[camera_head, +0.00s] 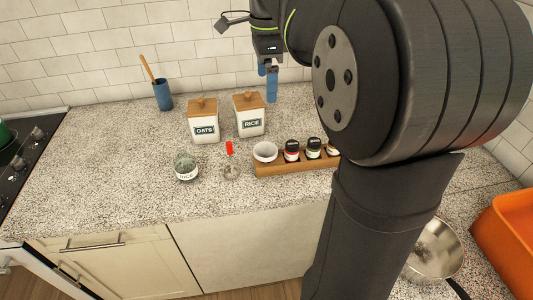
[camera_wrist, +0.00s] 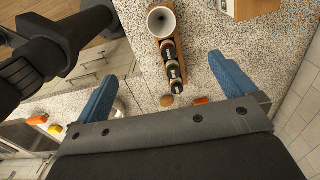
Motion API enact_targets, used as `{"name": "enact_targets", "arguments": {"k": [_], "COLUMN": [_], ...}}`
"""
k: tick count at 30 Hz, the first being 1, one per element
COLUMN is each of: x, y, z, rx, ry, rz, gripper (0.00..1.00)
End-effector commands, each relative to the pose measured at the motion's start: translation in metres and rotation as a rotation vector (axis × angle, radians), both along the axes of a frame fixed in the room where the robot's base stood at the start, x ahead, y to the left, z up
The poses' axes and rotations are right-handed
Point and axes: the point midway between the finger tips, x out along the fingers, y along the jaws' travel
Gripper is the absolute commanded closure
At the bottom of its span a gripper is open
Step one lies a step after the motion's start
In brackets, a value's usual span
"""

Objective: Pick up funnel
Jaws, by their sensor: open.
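The funnel (camera_head: 265,151) is white and sits at the left end of a wooden rack (camera_head: 283,168) on the counter. In the wrist view the funnel (camera_wrist: 161,21) shows its open mouth at the top of the picture. My gripper (camera_head: 267,82) is open and empty, above the back of the counter, apart from the funnel. In the wrist view the blue fingers of my gripper (camera_wrist: 165,67) are spread wide, with the funnel beyond them. The funnel's lower part is hidden in the rack.
Several small dark-lidded jars (camera_head: 292,150) stand in the rack beside the funnel. The OATS canister (camera_head: 204,122) and RICE canister (camera_head: 249,115) stand behind it. A glass jar (camera_head: 186,168) and a red-handled utensil (camera_head: 230,158) are to its left.

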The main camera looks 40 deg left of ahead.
Motion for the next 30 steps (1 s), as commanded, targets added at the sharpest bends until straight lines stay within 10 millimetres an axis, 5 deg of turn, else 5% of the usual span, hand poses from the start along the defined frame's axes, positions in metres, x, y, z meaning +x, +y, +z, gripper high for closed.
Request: {"name": "enact_targets", "arguments": {"k": [13,16,24,30], "x": [0.0,0.0,0.0,0.001], "y": [0.0,0.0,0.0,0.001], "z": [0.018,0.018,0.018,0.011], "rx": [-0.001,-0.001,-0.001,-0.002], "ry": [0.001,0.001,0.001,0.001], "rz": [0.0,0.0,0.006,0.191], "gripper": [0.0,0.13,0.13,0.13]}}
